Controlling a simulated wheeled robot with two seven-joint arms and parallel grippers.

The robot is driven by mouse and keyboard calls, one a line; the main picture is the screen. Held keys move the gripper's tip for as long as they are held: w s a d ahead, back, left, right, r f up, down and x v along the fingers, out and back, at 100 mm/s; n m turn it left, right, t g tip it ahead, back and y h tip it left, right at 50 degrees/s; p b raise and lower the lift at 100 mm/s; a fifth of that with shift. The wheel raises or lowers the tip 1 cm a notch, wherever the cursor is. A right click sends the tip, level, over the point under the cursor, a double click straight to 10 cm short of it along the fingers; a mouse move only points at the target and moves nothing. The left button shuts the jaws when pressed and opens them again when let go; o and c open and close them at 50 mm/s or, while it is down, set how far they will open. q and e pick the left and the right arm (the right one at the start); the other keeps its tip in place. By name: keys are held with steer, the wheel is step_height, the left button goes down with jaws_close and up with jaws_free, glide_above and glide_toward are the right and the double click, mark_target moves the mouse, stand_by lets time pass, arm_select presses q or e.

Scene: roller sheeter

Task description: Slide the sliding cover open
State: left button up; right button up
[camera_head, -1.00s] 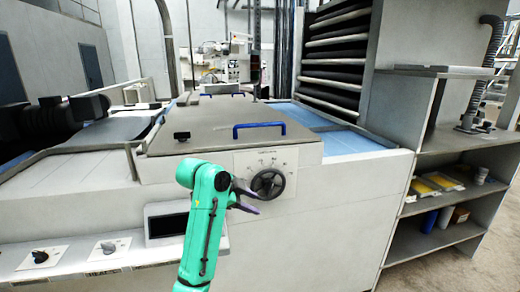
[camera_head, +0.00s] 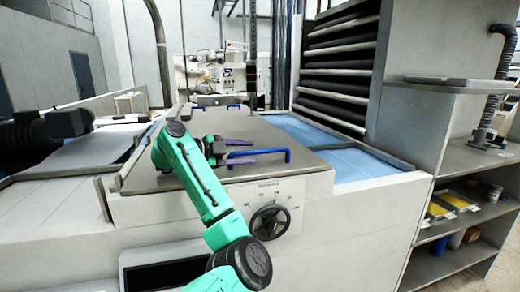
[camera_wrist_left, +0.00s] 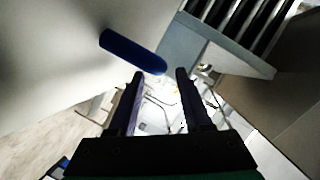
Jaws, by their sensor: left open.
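The sliding cover (camera_head: 150,179) is a flat grey-brown lid on top of the white machine. A blue bar handle (camera_head: 288,155) stands near its front edge; the handle also shows in the left wrist view (camera_wrist_left: 133,51). My left gripper (camera_head: 257,148) is open and over the cover, with its fingers pointing right along the handle. They overlap the handle in the head view. In the wrist view the handle lies up and left of the fingertips, not between them. I cannot tell whether a finger touches it. My right gripper is not in view.
A black handwheel (camera_head: 270,222) sits on the front panel below the cover. Blue belt surface (camera_head: 350,163) lies to the right, beside a rack of dark rollers (camera_head: 335,65). Grey shelves (camera_head: 450,195) stand at the right. A dark machine part (camera_head: 40,132) is at the left.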

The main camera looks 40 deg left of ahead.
mark_target(254, 152)
arm_select(q)
steer(key=p+x, duration=0.1)
steer(key=x, duration=0.3)
steer(key=shift+w+p, duration=0.3)
steer(key=shift+w, duration=0.15)
steer(key=shift+d, duration=0.2)
steer(key=shift+w+f, duration=0.1)
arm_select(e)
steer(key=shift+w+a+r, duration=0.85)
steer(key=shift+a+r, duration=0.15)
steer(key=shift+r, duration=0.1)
arm_select(q)
steer(key=shift+a+f, duration=0.1)
steer(key=c, duration=0.7)
jaws_close()
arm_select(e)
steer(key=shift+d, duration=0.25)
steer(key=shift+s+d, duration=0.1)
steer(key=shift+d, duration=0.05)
